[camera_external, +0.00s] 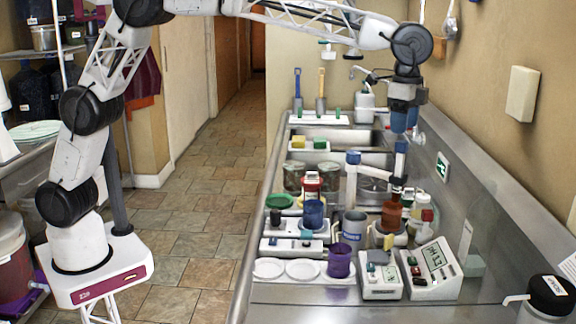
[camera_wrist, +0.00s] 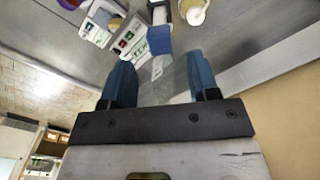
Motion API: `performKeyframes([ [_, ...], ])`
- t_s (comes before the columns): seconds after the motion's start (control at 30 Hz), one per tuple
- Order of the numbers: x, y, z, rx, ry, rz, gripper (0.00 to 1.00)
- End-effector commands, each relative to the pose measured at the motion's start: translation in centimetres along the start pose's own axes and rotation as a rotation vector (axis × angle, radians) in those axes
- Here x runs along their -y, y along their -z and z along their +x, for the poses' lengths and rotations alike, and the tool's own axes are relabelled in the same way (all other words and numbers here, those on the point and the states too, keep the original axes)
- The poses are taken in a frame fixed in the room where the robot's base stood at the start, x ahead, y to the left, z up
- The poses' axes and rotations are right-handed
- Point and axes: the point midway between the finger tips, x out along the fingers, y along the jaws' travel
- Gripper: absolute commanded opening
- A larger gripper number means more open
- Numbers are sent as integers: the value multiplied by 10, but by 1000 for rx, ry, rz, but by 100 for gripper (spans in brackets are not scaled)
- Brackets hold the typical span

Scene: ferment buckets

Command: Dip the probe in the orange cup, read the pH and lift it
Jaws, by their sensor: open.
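The orange cup (camera_external: 391,216) stands on a small pale base on the steel counter, right of centre in the external view. A probe with a blue upper part (camera_external: 401,148) stands upright above it; its dark lower part seems to reach the cup's rim, and I cannot tell whether the tip is inside. My gripper (camera_external: 403,128) points down over the probe, jaws apart. In the wrist view the two blue fingers (camera_wrist: 160,85) are spread with nothing clasped; a blue block (camera_wrist: 159,40) shows beyond them. The pH meter (camera_external: 434,263) has a lit-looking display, too small to read.
A white post with a blue top (camera_external: 352,180) stands close left of the probe. A grey mug (camera_external: 353,226), purple cup (camera_external: 340,261), blue cup (camera_external: 313,213) and a small white device (camera_external: 380,278) crowd the counter. A wall is close on the right.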

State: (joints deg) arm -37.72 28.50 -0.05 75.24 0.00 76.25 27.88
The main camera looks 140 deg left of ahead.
Motion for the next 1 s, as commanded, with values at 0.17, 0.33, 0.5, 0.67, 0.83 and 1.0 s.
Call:
performKeyframes([
  [0.17,0,0,-22,-1,1,0,55],
  [0.33,0,0,-33,-1,1,0,55],
  [0.5,0,0,-36,-1,0,0,55],
  [0.67,0,0,-36,-1,0,0,55],
  [0.83,0,0,-36,-1,0,0,55],
  [1.0,0,0,-36,-1,0,0,55],
])
